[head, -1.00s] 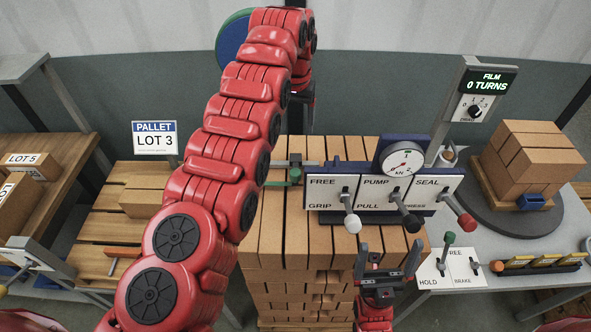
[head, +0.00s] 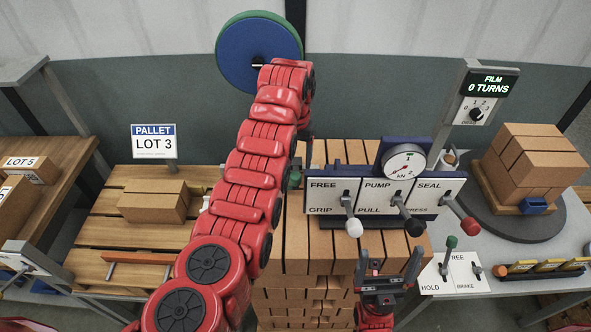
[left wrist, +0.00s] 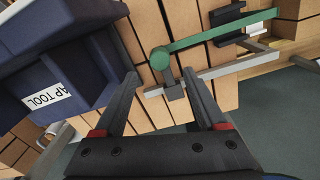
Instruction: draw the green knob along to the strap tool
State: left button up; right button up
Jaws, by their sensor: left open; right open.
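The green knob (left wrist: 161,57) is a round green end on a flat green strap in the left wrist view. It lies just beyond the tips of my left gripper (left wrist: 161,76), roughly centred between its open fingers, which hold nothing. Whether the fingers are level with it I cannot tell. In the head view a bit of green (head: 294,179) shows beside my left arm, which hides the left fingers. The strap tool (left wrist: 85,75) is a dark blue body with a partly cut-off label, left of the knob; it carries the lever panel (head: 385,195). My right gripper (head: 388,262) is open and empty in front of it.
White, black and red levers stick out from the strap tool. A grey metal bar (left wrist: 225,70) lies alongside the strap. A large blue-green reel (head: 258,55) stands behind. Brick rows (head: 300,250) lie beneath. A small HOLD/BRAKE panel (head: 455,272) stands at right, with a green-topped lever.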

aim_at(296, 176)
pick_arm(q)
notch_tip(296, 176, down, 6)
jog(key=shift+r+p, duration=0.25)
jog(key=shift+p, duration=0.7)
jog(key=shift+f, duration=0.55)
grip_shut()
